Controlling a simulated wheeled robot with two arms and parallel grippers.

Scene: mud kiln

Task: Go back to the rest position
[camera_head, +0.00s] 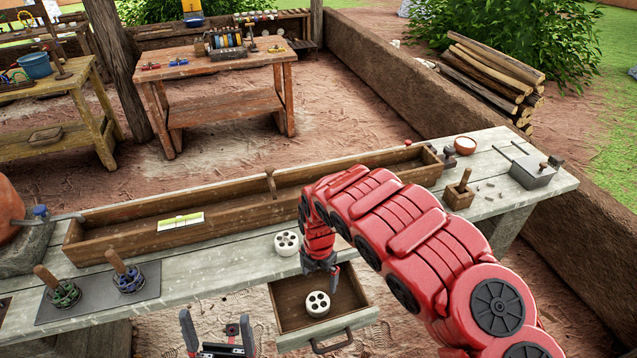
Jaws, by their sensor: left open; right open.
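My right arm, red and segmented, comes in from the lower right and reaches over the bench. Its gripper (322,272) is open and empty, pointing down above the open drawer (293,343). A white round piece with holes (318,303) lies in the drawer, below and apart from the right gripper. A second white piece with holes (287,242) stands on the bench top, just left of the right gripper. My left gripper (216,330) is open and empty at the bottom edge, left of the drawer; the rest of the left arm is out of view.
A long wooden trough (130,241) runs along the bench (200,281), with a yellow-white level on its front wall. Two wooden-handled tools (127,276) stand on a dark mat at the left. A small wooden block (458,195) and a grey metal box (531,172) stand at the right.

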